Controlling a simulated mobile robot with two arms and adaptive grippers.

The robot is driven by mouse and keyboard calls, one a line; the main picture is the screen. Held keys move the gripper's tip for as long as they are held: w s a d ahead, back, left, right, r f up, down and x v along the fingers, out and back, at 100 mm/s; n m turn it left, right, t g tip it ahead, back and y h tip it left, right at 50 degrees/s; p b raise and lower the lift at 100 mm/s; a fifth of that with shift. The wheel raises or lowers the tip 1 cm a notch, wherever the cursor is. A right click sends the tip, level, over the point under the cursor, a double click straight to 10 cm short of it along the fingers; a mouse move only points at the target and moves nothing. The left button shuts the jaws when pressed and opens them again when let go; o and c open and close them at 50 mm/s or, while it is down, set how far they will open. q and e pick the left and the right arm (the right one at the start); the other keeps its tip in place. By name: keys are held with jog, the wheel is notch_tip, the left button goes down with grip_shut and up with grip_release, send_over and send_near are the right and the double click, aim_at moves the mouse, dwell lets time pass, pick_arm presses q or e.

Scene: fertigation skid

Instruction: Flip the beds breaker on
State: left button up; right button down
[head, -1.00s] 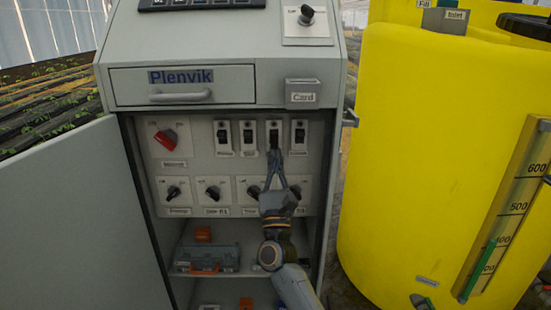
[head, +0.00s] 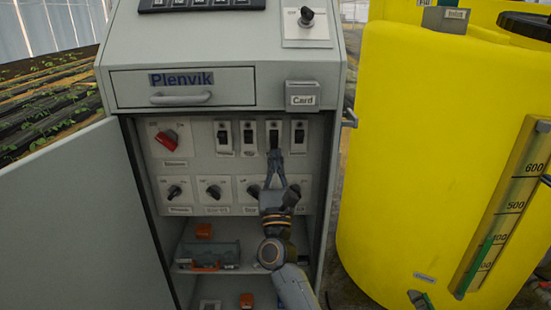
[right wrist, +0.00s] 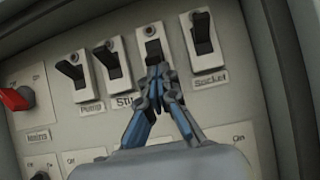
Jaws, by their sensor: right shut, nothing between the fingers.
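A row of several black toggle breakers is on the grey panel inside the open cabinet. My right gripper (head: 274,158) is shut and empty, with its fingertips at the lower part of the third breaker (head: 274,138) from the left. In the right wrist view the closed fingertips (right wrist: 157,72) cover the label and lower part of that breaker (right wrist: 151,32); I cannot tell whether they touch its lever. The neighbouring breakers are labelled Pump (right wrist: 75,72) and Socket (right wrist: 203,35); another label is partly hidden. I see no readable beds label. My left gripper is not in view.
A red rotary switch (head: 166,140) is at the panel's upper left. Black knobs (head: 175,192) line the row below. The cabinet door (head: 75,220) stands open at left. A shelf below holds a grey-green box (head: 212,257). A yellow tank (head: 425,150) stands at right.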

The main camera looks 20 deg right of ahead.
jog(key=shift+s+a+r+p, duration=0.1)
jog(key=shift+s+r+p, duration=0.1)
jog(key=shift+r+p, duration=0.15)
jog(key=shift+s+a+r, duration=0.1)
jog(key=shift+s+r, duration=0.3)
jog(key=shift+r, duration=0.1)
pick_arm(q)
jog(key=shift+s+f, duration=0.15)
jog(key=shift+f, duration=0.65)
pick_arm(e)
jog(key=shift+s+r, duration=0.25)
jog(key=shift+r, duration=0.55)
jog(key=shift+a+f, duration=0.1)
jog(key=v, duration=1.2)
